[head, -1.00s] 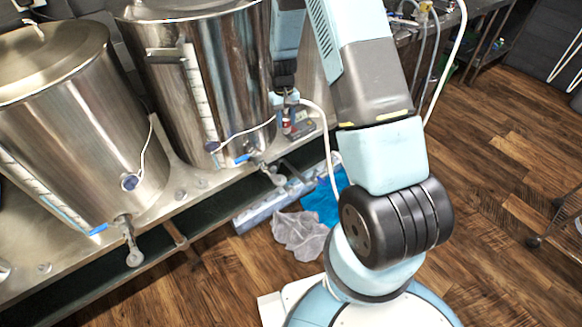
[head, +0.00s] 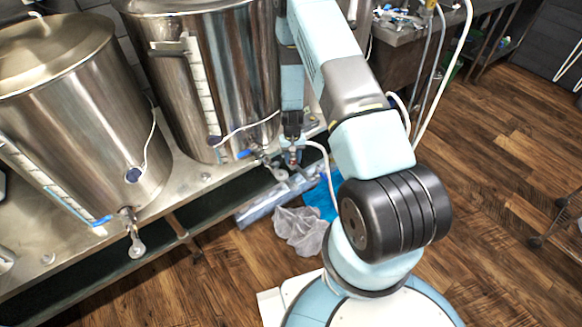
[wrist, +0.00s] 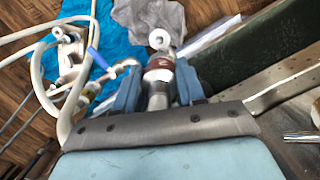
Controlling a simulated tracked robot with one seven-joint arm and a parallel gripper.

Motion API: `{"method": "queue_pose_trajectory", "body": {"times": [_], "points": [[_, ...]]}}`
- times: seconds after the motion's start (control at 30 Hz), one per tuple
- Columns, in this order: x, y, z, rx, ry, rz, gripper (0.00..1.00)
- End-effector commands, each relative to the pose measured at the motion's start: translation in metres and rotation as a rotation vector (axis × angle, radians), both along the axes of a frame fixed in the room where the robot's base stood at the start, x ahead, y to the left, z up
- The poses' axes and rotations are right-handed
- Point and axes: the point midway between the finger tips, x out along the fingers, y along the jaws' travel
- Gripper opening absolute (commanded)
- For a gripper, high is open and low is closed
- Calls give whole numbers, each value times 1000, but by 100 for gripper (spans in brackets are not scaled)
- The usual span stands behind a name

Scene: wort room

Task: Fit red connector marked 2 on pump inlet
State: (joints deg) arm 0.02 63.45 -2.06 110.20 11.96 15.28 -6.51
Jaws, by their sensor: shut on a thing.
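My gripper (wrist: 158,84) is shut on a connector (wrist: 160,64) with a dark red band and metal ends, gripped between the two blue fingers in the wrist view. Its round open end faces up in that picture, and no number can be read on it. In the head view my gripper (head: 292,132) points down at the stand's front edge beside the right kettle's valve, with the small connector (head: 293,152) below it. I cannot pick out the pump inlet with certainty; the connector is not seen seated on anything.
Two steel kettles (head: 205,75) stand on a metal stand (head: 190,185). A valve with a blue handle (wrist: 98,58) and a looped white hose (wrist: 38,80) lie left of the fingers in the wrist view. Blue and grey cloths (head: 300,230) lie below.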

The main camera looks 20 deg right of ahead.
Motion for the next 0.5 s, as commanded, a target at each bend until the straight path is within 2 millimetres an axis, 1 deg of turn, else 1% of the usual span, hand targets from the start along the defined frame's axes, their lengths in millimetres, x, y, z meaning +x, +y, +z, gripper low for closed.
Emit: {"method": "queue_pose_trajectory", "body": {"times": [0.03, 0.13, 0.5], "points": [[-5, -1, -12, -3, 3, -6, 3], [-11, -1, -27, -6, 3, -15, 3], [-14, -2, -51, -10, 2, -20, 3]]}}
